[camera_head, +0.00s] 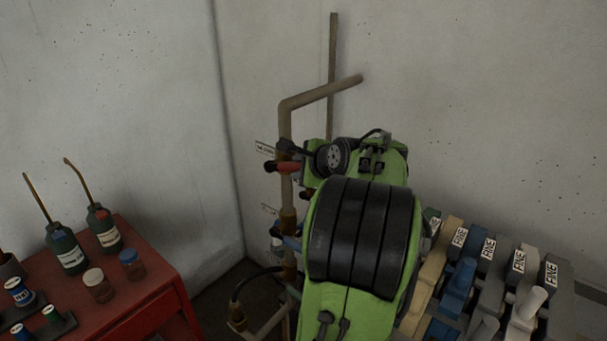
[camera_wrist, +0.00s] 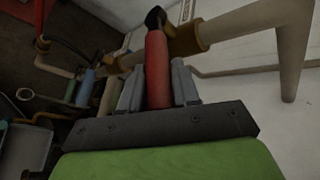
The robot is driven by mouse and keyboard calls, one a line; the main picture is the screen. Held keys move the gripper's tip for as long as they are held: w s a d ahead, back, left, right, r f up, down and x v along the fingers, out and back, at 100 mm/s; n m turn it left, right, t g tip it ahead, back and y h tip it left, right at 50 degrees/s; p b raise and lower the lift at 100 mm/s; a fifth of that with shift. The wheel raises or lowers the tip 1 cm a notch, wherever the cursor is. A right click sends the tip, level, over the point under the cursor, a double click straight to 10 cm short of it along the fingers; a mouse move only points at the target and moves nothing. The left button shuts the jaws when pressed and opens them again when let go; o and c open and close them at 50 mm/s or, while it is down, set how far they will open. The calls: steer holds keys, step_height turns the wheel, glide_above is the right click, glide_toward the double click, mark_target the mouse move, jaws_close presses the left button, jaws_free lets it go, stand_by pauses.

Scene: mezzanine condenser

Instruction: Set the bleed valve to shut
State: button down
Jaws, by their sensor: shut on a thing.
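A red lever handle (camera_head: 282,168) sticks out from a valve on the upright pipe (camera_head: 285,125) in the head view. In the wrist view the red handle (camera_wrist: 157,62) runs between the two grey fingers of my gripper (camera_wrist: 157,88), which is shut on it. The handle's far end meets a dark fitting beside a brass collar (camera_wrist: 188,38) on the pipe. A small label plate (camera_head: 264,148) is beside this valve; its text is too small to read. My green and black arm hides most of my gripper in the head view.
A lower blue handle (camera_head: 291,243) is on the same pipework, with another label (camera_head: 269,209) above it. A red cabinet (camera_head: 150,290) with oil cans and jars stands left. Several blocks marked FINE (camera_head: 487,250) stand right. Walls close in behind the pipe.

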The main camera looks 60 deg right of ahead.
steer(key=shift+s+f+m+t+h+b, duration=0.2)
steer(key=shift+f+m+t+h+b, duration=0.1)
steer(key=shift+f+t+b, duration=0.9)
steer(key=shift+s+f+m+t+h+b, duration=0.25)
steer(key=shift+f+t+b, duration=0.45)
steer(key=shift+b, duration=0.85)
steer(key=shift+w+f, duration=0.15)
steer(key=c, duration=0.9)
jaws_free()
steer(key=shift+w, duration=0.1)
steer(key=p+v, duration=0.3)
steer(key=v, duration=1.2)
steer(key=shift+s+a+r, duration=0.1)
steer(key=shift+s+r, duration=0.1)
steer(key=shift+s, duration=0.15)
